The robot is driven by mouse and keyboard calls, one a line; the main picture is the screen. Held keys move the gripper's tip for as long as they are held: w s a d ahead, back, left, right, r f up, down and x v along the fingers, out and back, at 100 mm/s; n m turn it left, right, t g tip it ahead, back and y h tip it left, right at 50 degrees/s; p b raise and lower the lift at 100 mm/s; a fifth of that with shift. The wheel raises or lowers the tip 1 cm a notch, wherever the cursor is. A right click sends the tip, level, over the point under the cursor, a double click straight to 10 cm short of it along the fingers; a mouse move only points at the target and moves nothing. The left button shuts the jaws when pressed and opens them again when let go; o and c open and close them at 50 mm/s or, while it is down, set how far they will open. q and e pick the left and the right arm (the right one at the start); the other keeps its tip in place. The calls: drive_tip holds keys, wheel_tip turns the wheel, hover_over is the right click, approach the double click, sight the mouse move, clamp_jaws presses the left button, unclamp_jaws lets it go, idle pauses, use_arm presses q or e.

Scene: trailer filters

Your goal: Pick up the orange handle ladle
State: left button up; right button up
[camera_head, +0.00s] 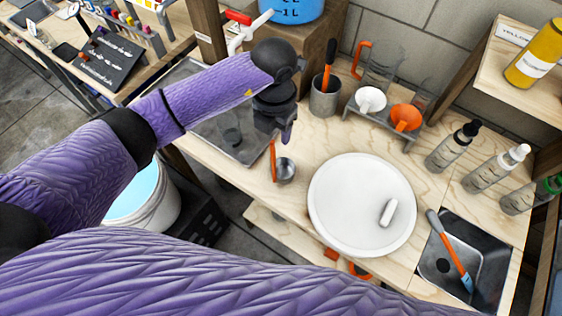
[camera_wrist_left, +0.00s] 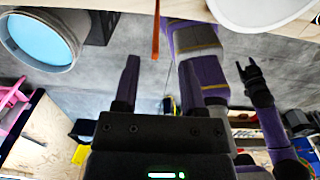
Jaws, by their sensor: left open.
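The ladle with the orange handle (camera_head: 273,158) and grey metal bowl (camera_head: 285,171) is on the wooden workbench near its front left edge in the head view. In the left wrist view the thin orange handle (camera_wrist_left: 156,28) shows upright at the top, between the lines of the two fingers but beyond their tips. My left gripper (camera_head: 286,138) hangs just above and behind the ladle, open and empty, apart from it. Its two fingers (camera_wrist_left: 160,60) show spread in the wrist view. My right gripper (camera_wrist_left: 254,70) appears in the left wrist view with its fingers apart and empty; the head view does not show it.
A white round plate (camera_head: 340,228) with a white cylinder (camera_head: 387,212) lies right of the ladle. A grey cup (camera_head: 325,96) and a funnel rack (camera_head: 380,122) stand behind. A metal sink tray (camera_head: 215,148) is left. Spray bottles (camera_head: 453,146) stand right. A bucket (camera_head: 160,205) is below.

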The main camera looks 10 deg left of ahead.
use_arm(q)
wheel_tip(320, 180, down, 6)
drive_tip(key=shift+a, duration=0.2)
drive_tip(key=shift+w+f, duration=0.1)
drive_tip(key=shift+c, duration=0.3)
clamp_jaws()
